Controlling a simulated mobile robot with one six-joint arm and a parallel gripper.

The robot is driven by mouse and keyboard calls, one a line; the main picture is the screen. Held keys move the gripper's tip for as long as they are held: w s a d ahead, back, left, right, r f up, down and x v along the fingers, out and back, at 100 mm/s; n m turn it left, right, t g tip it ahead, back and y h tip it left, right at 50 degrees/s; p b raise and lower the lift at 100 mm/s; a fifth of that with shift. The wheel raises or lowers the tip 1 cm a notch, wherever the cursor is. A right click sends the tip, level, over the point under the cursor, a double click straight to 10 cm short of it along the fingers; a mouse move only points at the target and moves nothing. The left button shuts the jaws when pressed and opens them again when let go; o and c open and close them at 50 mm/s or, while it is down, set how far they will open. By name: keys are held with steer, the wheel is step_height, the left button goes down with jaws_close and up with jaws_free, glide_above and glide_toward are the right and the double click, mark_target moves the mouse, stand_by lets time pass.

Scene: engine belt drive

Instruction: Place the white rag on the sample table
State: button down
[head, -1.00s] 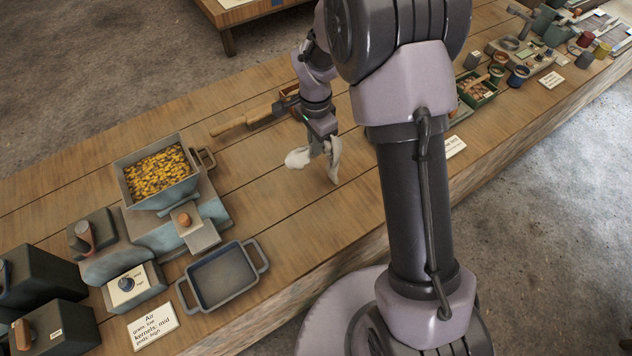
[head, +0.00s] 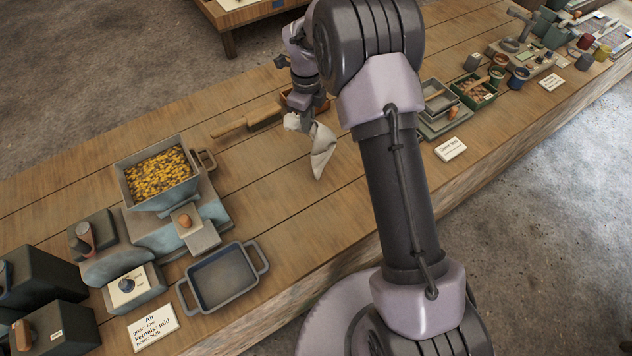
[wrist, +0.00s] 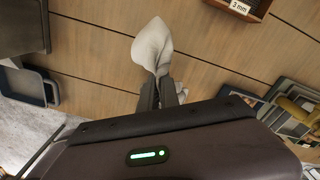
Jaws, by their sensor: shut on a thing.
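The white rag (head: 322,152) hangs from my gripper (head: 306,119) above the long wooden table (head: 285,215) in the head view. My gripper is shut on the rag, with a long fold hanging down to the right and a small lump on the left. In the wrist view the rag (wrist: 152,44) bulges out beyond the closed fingers (wrist: 161,92). A second wooden table (head: 215,17) shows partly at the top of the head view, with papers on it. I cannot tell from the frames which table is called the sample table.
A hopper of yellow kernels (head: 158,174) and an empty blue-grey tray (head: 222,277) stand at left. A wooden-handled brush (head: 240,126) lies just left of the rag. Several small containers and tools fill the right end. The table's middle is mostly clear.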

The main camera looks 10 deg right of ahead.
steer(key=s+f+m, duration=0.1)
steer(key=s+f, duration=0.3)
steer(key=s, duration=0.1)
steer(key=s+f+m, duration=0.1)
steer(key=s+f, duration=0.4)
steer(key=s+f+m, duration=0.2)
steer(key=s+f, duration=0.2)
steer(key=s, duration=0.1)
steer(key=shift+d+f, duration=0.25)
steer(key=shift+d, duration=0.15)
steer(key=c, duration=1.2)
jaws_free()
